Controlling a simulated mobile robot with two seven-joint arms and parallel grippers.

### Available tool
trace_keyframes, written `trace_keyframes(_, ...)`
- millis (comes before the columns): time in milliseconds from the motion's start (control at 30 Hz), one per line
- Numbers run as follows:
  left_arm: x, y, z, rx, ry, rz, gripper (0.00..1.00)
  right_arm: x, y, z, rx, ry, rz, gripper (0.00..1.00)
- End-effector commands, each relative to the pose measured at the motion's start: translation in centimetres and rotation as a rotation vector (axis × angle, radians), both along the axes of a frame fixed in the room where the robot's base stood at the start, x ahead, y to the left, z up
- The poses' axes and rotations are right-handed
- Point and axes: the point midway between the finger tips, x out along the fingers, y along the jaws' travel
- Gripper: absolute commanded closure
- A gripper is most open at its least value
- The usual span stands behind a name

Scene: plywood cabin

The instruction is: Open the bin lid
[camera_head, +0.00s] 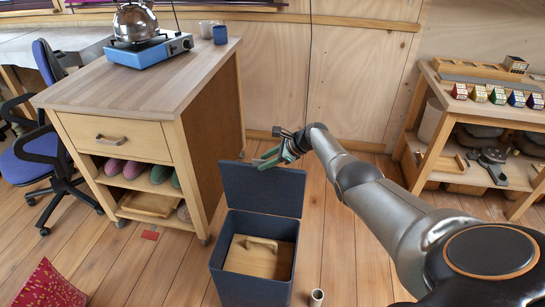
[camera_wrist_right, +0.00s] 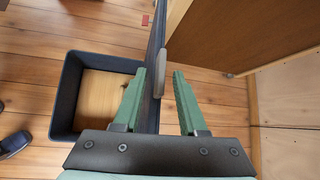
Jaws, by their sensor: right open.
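The dark blue-grey bin (camera_head: 252,285) stands on the floor in the head view, and its lid (camera_head: 262,188) stands upright at the bin's back edge. The bin's inside is exposed. My right gripper (camera_head: 270,158), with green fingers, is at the lid's upper edge. In the right wrist view, the bin (camera_wrist_right: 68,98) is at left and the lid (camera_wrist_right: 154,45) shows almost edge-on. My right gripper (camera_wrist_right: 160,72) is open there, with the lid's edge seen between its fingers. I cannot tell whether either finger touches the lid. My left gripper is out of view.
A light wooden piece with a handle (camera_head: 260,262) lies inside the bin. A wooden cabinet (camera_head: 215,135) stands close behind and left of the bin. A workbench (camera_head: 440,105) is at the right.

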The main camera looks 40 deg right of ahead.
Motion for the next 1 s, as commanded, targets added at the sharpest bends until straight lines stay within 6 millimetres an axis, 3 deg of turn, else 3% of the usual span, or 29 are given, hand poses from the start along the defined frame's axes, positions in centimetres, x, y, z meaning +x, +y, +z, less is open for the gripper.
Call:
trace_keyframes(267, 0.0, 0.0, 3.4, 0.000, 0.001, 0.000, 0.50, -1.6, -0.9, 2.4, -0.002, 0.001, -0.001, 0.59)
trace_keyframes(567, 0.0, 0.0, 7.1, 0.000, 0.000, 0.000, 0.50, -5.0, -2.7, 5.8, -0.004, 0.000, -0.001, 0.59)
trace_keyframes(1000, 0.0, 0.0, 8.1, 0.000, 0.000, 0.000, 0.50, -7.8, -4.3, 8.6, -0.002, -0.001, -0.001, 0.59)
